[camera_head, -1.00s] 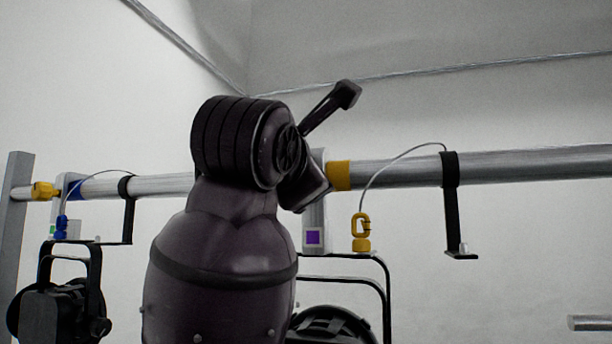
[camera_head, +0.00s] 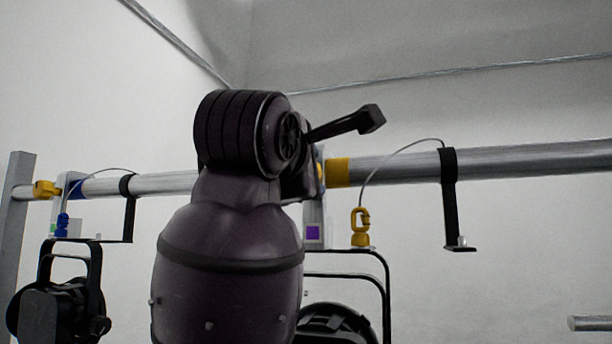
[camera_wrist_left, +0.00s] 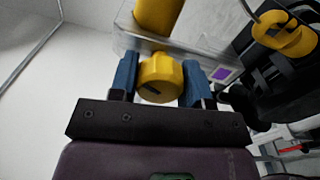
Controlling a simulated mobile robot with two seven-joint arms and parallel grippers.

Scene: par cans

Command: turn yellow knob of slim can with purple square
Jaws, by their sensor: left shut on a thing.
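The slim can with the purple square (camera_head: 312,233) hangs from the metal pipe. Its body is mostly hidden behind my left arm in the head view, with only the top of its black lamp housing (camera_head: 335,325) showing low down. The purple square also shows in the left wrist view (camera_wrist_left: 221,73). The yellow knob (camera_wrist_left: 160,78) sits between the two blue fingers of my left gripper (camera_wrist_left: 158,82), which is shut on it. In the head view the knob and the fingertips are hidden behind my wrist. My right gripper is in neither view.
A yellow band (camera_head: 338,172) wraps the pipe (camera_head: 400,169) beside the clamp. A yellow safety clip (camera_head: 361,228) hangs on a cable to its right. A black bracket (camera_head: 449,200) hangs further right.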

